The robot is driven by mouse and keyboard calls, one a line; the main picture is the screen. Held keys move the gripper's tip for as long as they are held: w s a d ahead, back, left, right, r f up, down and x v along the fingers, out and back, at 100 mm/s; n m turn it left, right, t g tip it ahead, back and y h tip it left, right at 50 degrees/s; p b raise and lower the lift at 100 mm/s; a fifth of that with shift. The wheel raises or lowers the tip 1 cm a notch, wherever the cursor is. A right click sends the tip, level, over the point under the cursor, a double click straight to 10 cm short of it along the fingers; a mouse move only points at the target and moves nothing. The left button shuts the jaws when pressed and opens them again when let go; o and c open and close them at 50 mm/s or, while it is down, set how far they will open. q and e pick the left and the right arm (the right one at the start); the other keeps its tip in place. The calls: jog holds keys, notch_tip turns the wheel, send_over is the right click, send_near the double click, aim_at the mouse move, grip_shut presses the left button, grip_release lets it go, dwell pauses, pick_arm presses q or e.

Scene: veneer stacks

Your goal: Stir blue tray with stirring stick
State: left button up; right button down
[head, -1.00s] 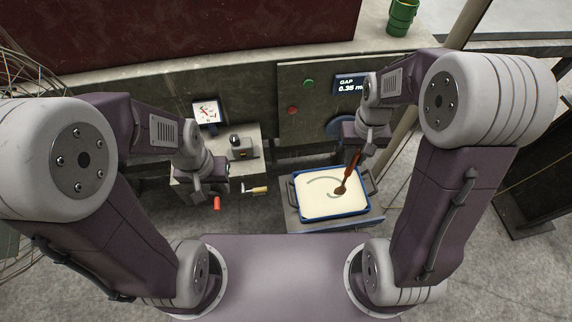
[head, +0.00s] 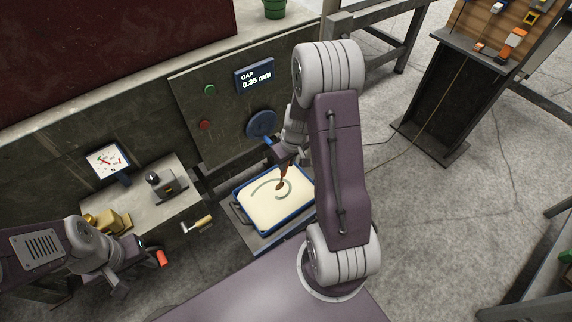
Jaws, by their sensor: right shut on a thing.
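The blue tray (head: 271,232) stands in front of the grey panel, just left of my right arm. It is filled with a cream-coloured liquid, with a curved darker streak on its surface. The brown stirring stick (head: 282,181) points down from my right gripper (head: 286,162), its lower end at the liquid inside the tray. My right gripper is shut on the stick's upper part, and its fingers are partly hidden by my arm. My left gripper (head: 128,272) is at the lower left, away from the tray, beside a red handle-like piece (head: 162,258). Its jaw opening is unclear.
A grey bench left of the tray carries a dial gauge (head: 107,160) and a small device (head: 165,183). A yellow handle (head: 197,225) sticks out nearby. The panel has a gap display (head: 255,78) and a blue wheel (head: 262,124).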

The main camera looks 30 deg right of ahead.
aim_at(283, 175)
jog(key=shift+b+x, duration=1.2)
jog(key=shift+x, duration=0.55)
jog(key=shift+b+x, duration=2.35)
jog(key=shift+x, duration=0.65)
